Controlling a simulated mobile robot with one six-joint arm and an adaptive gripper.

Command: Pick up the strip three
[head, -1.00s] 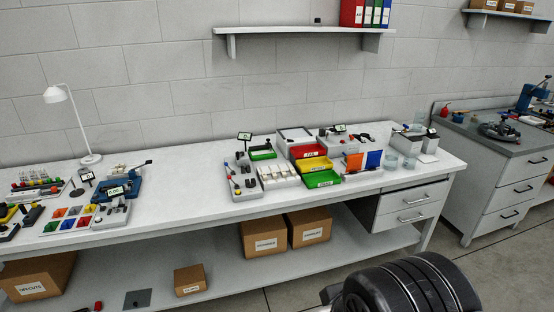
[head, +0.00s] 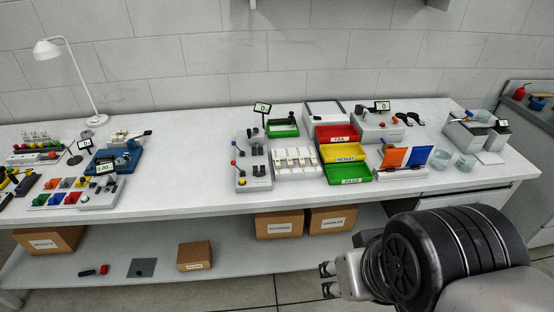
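A white holder (head: 296,173) stands on the bench near its middle. It carries several pale strips side by side. I cannot read any number, so I cannot tell which is strip three. My gripper (head: 328,280) shows at the bottom of the head view, in front of the bench and below the level of its top. Its two dark fingertips are apart with nothing between them. It is well away from the white holder.
Red, yellow and green bins (head: 347,173) stand right of the holder. A grey device with levers (head: 253,173) stands left of it. Orange and blue panels (head: 393,158) stand farther right. Boxes (head: 279,223) sit on the lower shelf. The bench top (head: 185,165) is clear left of the grey device.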

